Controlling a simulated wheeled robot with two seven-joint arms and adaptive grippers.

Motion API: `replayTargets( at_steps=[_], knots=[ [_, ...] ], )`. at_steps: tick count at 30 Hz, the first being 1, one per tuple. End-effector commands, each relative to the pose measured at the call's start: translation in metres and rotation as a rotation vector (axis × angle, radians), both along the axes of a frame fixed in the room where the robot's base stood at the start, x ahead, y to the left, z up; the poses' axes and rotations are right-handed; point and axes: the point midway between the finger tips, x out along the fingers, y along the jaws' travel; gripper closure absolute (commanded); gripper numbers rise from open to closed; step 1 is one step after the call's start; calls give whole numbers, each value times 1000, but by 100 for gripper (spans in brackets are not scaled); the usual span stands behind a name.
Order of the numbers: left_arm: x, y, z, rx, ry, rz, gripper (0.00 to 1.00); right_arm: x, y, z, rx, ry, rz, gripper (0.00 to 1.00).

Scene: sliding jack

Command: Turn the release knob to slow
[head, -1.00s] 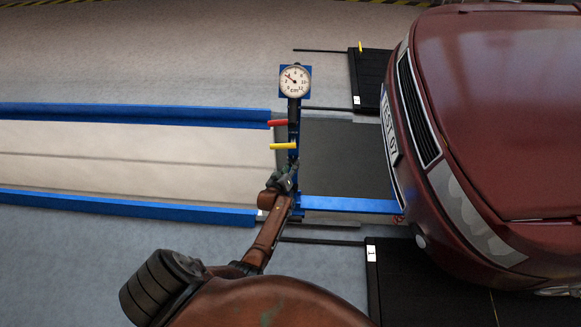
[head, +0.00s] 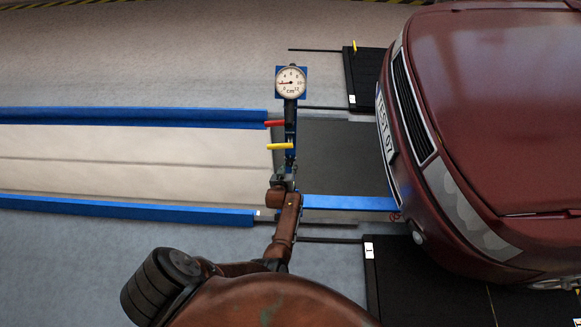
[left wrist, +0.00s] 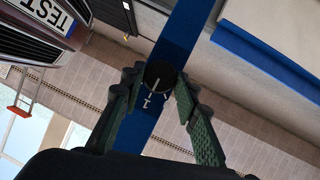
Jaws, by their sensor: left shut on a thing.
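The release knob (left wrist: 160,72) is dark and round with a white pointer line, in the middle of the left wrist view. It sits on a blue bar, with small white marks just below it. My left gripper (left wrist: 158,82) has its two green ridged fingers on either side of the knob and is shut on it. In the head view my left gripper (head: 282,182) is at the lower part of the jack's blue post (head: 290,112), and the knob is hidden there. My right gripper is in neither view.
A dial gauge (head: 290,83) marked cm tops the post. Below it stick out a red handle (head: 275,123) and a yellow handle (head: 280,146). A blue beam (head: 350,202) runs to a dark red car (head: 490,110) at right. Blue rails (head: 130,117) lie at left.

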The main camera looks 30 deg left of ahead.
Motion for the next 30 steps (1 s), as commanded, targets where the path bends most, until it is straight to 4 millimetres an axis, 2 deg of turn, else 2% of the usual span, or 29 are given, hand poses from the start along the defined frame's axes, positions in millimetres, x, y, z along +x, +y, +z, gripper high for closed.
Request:
replayTargets(
  at_steps=[1, 3, 4, 11, 22, 26, 30],
  knots=[
    [4, 4, 7, 9, -12, 1, 95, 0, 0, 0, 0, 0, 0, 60],
    [4, 4, 7, 9, -12, 1, 95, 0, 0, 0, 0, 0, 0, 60],
    [4, 4, 7, 9, -12, 1, 70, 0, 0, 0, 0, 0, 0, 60],
    [2, 3, 5, 5, -9, 1, 54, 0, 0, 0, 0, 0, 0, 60],
    [1, 2, 7, 3, -5, 1, 54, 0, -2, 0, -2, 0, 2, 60],
    [1, 1, 23, 4, -7, 0, 54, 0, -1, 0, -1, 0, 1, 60],
    [2, 3, 50, 4, -8, 2, 54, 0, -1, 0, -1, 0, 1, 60]
  ],
)
